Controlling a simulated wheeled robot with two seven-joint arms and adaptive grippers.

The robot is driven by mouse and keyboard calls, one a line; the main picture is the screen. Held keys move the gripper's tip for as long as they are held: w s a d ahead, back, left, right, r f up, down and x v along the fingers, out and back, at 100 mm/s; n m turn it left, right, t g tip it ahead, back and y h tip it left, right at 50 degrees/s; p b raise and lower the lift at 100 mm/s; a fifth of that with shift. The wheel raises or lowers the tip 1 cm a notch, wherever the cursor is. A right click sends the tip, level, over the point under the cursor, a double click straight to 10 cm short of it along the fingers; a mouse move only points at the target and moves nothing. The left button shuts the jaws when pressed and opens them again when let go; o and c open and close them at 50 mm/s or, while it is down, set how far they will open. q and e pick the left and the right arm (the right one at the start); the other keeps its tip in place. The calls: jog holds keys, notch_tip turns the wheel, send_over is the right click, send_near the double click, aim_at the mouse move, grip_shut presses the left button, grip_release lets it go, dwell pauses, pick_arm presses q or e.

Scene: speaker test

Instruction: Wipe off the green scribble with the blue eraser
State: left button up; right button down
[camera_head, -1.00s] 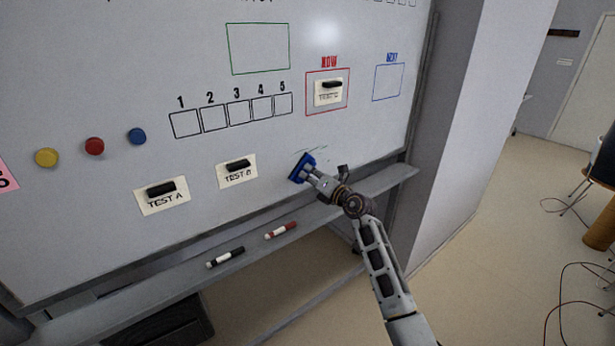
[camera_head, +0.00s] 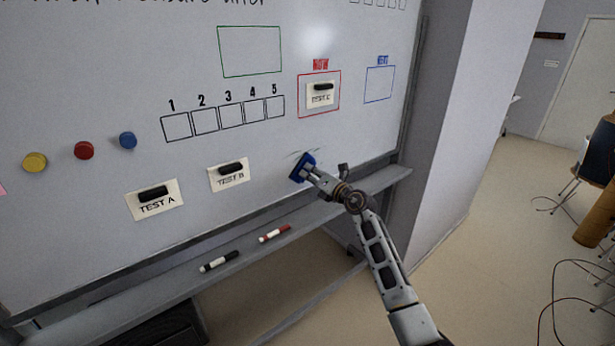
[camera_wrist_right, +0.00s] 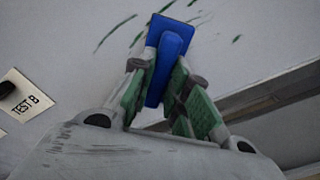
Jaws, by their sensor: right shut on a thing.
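My right gripper (camera_head: 311,174) is shut on the blue eraser (camera_head: 302,167) at the lower right part of the whiteboard (camera_head: 200,60). The right wrist view shows the blue eraser (camera_wrist_right: 166,58) between the two green-padded fingers of my right gripper (camera_wrist_right: 162,85), with its pad at the board. I cannot tell how firmly it touches. Remains of the green scribble (camera_wrist_right: 116,31) show as broken strokes left of the eraser and around its top and right side. In the head view only faint strokes (camera_head: 297,153) show above it. My left gripper is not in view.
A tray ledge (camera_head: 330,214) runs below the board, with a black marker (camera_head: 219,261) and a red marker (camera_head: 274,233). The TEST B card (camera_head: 229,175) and TEST A card (camera_head: 153,199) hang to the left, the TEST C card (camera_head: 320,95) above. A wall column (camera_head: 462,120) stands right.

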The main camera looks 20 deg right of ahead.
jog(key=shift+w+d+r, duration=0.1)
jog(key=shift+d, duration=0.15)
jog(key=shift+d, duration=0.1)
jog(key=shift+w+d+b, duration=0.2)
jog(key=shift+w+d, duration=0.1)
jog(key=shift+d, duration=0.5)
jog(key=shift+w+d+b, duration=0.15)
jog(key=shift+w+d, duration=0.15)
jog(key=shift+d, duration=0.5)
jog(key=shift+d, duration=0.1)
jog(key=shift+w+d+b, duration=0.3)
jog(key=shift+d+b, duration=0.05)
jog(key=shift+d, duration=0.45)
jog(key=shift+w+d+b, duration=0.3)
jog(key=shift+d, duration=0.45)
jog(key=shift+d, duration=0.15)
jog(key=shift+w+d+b, duration=0.3)
jog(key=shift+d+b, duration=0.05)
jog(key=shift+d, duration=0.45)
jog(key=shift+w+d+b, duration=0.3)
jog(key=shift+d+b, duration=0.05)
jog(key=shift+d, duration=0.4)
